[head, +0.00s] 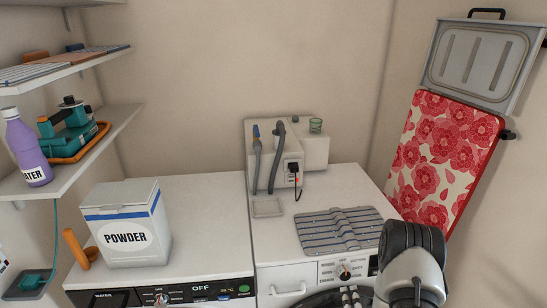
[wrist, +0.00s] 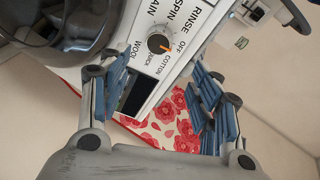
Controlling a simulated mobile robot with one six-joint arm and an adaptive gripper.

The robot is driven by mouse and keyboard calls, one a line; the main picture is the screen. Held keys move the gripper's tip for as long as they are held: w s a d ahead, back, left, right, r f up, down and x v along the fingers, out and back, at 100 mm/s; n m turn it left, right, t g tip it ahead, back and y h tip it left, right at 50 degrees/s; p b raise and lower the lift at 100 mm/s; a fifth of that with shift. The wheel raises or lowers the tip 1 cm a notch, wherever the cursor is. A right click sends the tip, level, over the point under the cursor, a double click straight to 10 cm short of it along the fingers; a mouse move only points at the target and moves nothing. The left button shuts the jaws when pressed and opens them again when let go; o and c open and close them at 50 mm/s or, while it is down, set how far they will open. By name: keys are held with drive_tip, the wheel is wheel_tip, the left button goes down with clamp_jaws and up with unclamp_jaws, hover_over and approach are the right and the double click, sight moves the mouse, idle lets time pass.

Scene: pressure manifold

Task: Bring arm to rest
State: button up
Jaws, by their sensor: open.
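My arm (head: 412,262) reaches in at the lower right of the head view, in front of the right-hand machine (head: 262,240). In the wrist view my gripper (wrist: 160,98) is open, with its blue-padded fingers wide apart and nothing between them. Beyond the fingers is the machine's control panel (wrist: 190,22). Its round black dial (wrist: 157,43) has an orange mark and lies apart from the fingers; the dial also shows in the head view (head: 344,269). My gripper is only partly visible at the bottom edge of the head view.
A POWDER box (head: 125,236) stands on the left machine's top (head: 200,215). A grey unit with hoses (head: 310,150) and a striped mat (head: 338,230) are on the right one. Shelves (head: 95,160) line the left wall. A floral ironing board (head: 445,150) hangs at right, near my arm.

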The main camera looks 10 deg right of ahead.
drive_tip(key=w+r+n+g+y, duration=0.1)
drive_tip(key=w+r+n, duration=0.2)
drive_tip(key=w+r, duration=0.25)
drive_tip(key=s+a+r+n+g, duration=0.1)
drive_tip(key=a+r+n+g, duration=0.15)
drive_tip(key=r, duration=0.45)
drive_tip(key=s+a+r+n+g, duration=0.2)
drive_tip(key=a+r+n, duration=0.15)
drive_tip(key=r, duration=0.45)
drive_tip(key=s+a+r+n+g, duration=0.1)
drive_tip(key=s+a+r+n, duration=0.1)
drive_tip(key=s, duration=0.6)
drive_tip(key=s+a+r+n+g+y, duration=0.1)
drive_tip(key=s+a+r+n+g, duration=0.1)
drive_tip(key=s+r, duration=0.3)
drive_tip(key=s+a+r+n+g+y, duration=0.1)
drive_tip(key=s+a+r+n, duration=0.2)
drive_tip(key=s, duration=0.9)
drive_tip(key=shift+s+a+r+n, duration=0.2)
drive_tip(key=shift+a+r+n, duration=0.2)
drive_tip(key=shift+a+n, duration=0.1)
drive_tip(key=shift+g, duration=0.25)
